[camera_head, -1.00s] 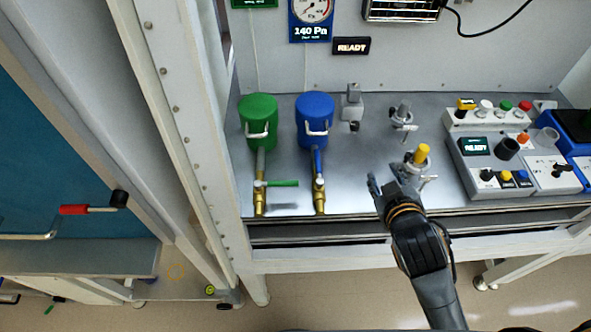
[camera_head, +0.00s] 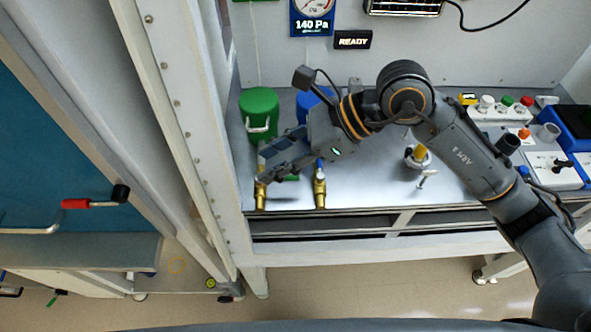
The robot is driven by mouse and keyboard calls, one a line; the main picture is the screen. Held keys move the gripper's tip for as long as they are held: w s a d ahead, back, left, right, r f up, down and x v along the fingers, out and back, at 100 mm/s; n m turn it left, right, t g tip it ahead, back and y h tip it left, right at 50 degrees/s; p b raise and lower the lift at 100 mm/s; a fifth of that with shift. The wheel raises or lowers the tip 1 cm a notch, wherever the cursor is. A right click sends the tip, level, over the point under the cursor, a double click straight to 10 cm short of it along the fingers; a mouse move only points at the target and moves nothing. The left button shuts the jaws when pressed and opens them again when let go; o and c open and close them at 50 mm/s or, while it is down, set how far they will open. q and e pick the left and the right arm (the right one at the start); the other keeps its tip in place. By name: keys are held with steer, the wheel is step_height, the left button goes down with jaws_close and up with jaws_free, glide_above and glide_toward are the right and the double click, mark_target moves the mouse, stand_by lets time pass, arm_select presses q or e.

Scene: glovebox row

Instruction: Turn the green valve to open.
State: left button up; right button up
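The green valve has a brass body (camera_head: 261,199) at the front left of the grey bench, below the green canister (camera_head: 260,112). A small part of its green lever (camera_head: 292,178) shows to the right of the brass body, under my gripper. The rest of the lever is hidden. My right gripper (camera_head: 266,173) reaches in from the right, its fingers pointing left and down over the valve. Whether the fingers touch the lever or are closed on it cannot be told. My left gripper is not in view.
A second brass valve (camera_head: 320,194) stands just right of the green one, under the partly covered blue canister (camera_head: 309,101). A yellow-topped fitting (camera_head: 419,153) stands further right. Button boxes are at the bench's right. A frame post (camera_head: 178,110) rises on the left.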

mark_target(292, 176)
steer(key=w+d+f+t+h, duration=0.25)
steer(key=w+d+h, duration=0.3)
steer(key=d, duration=0.35)
steer(key=p+x, duration=0.1)
steer(key=x, duration=0.3)
steer(key=p+x, duration=0.1)
steer(key=x, duration=0.3)
steer(key=s+p+x, duration=0.1)
steer(key=p+x, duration=0.1)
steer(key=x, duration=0.3)
steer(key=shift+f, duration=0.15)
steer(key=shift+w+a+f, duration=0.15)
steer(key=shift+f, duration=0.4)
jaws_close()
